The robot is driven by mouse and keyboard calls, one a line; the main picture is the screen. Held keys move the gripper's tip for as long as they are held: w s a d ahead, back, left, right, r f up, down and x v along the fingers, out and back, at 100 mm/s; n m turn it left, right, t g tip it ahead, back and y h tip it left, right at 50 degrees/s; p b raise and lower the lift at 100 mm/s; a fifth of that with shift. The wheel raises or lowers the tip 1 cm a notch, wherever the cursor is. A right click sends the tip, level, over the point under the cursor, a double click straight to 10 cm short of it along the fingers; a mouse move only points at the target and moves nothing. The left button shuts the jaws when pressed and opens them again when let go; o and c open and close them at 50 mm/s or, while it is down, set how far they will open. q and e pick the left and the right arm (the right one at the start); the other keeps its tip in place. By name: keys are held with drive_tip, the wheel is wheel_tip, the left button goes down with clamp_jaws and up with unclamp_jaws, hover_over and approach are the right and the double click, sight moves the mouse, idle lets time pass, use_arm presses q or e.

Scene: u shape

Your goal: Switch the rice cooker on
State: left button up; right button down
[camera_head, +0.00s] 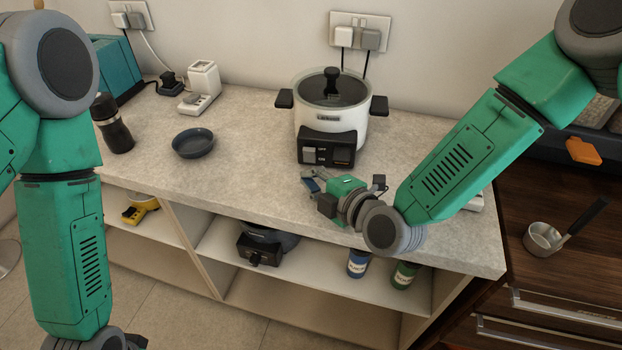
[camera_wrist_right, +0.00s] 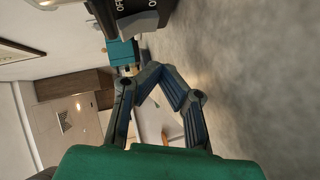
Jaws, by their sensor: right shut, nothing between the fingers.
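The rice cooker (camera_head: 315,122) stands on the counter, white with a dark glass lid and black side handles. Its black front panel (camera_head: 326,160) carries a grey switch (camera_head: 309,153) with lettering beside it. In the right wrist view the panel and the grey switch (camera_wrist_right: 138,24) show at the top edge, with part of the OFF label. My right gripper (camera_head: 308,180) is low over the counter just in front of the panel, apart from it. Its fingers (camera_wrist_right: 150,76) are shut and empty, to one side of the switch.
A dark bowl (camera_head: 193,143), a pepper mill (camera_head: 112,124) and a white device (camera_head: 202,88) stand left of the cooker. Wall sockets (camera_head: 359,36) are behind it. Shelves under the counter hold cans (camera_head: 358,262). A saucepan (camera_head: 545,238) is at right.

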drive_tip(key=shift+s+d+r, duration=0.1)
drive_tip(key=shift+s+d, duration=0.05)
drive_tip(key=shift+s, duration=0.45)
drive_tip(key=shift+s+d+r, duration=0.1)
drive_tip(key=shift+s+d, duration=0.05)
drive_tip(key=shift+s, duration=0.45)
drive_tip(key=shift+s+d+f, duration=0.25)
drive_tip(key=shift+d, duration=0.2)
drive_tip(key=shift+s+d+f, duration=0.2)
drive_tip(key=shift+s+d, duration=0.05)
drive_tip(key=shift+d, duration=0.15)
drive_tip(key=v, duration=0.5)
drive_tip(key=shift+s+d+f+b, duration=0.25)
drive_tip(key=shift+s+f+b, duration=0.05)
drive_tip(key=shift+b, duration=0.1)
drive_tip(key=shift+s+d, duration=0.1)
drive_tip(key=shift+s, duration=0.05)
use_arm(q)
drive_tip(key=shift+s+a+f, duration=0.1)
drive_tip(key=shift+f, duration=0.4)
drive_tip(key=shift+a, duration=0.1)
use_arm(e)
drive_tip(key=shift+a, duration=0.25)
drive_tip(key=shift+d, duration=0.2)
use_arm(q)
drive_tip(key=shift+s+d, duration=0.1)
drive_tip(key=shift+d, duration=0.15)
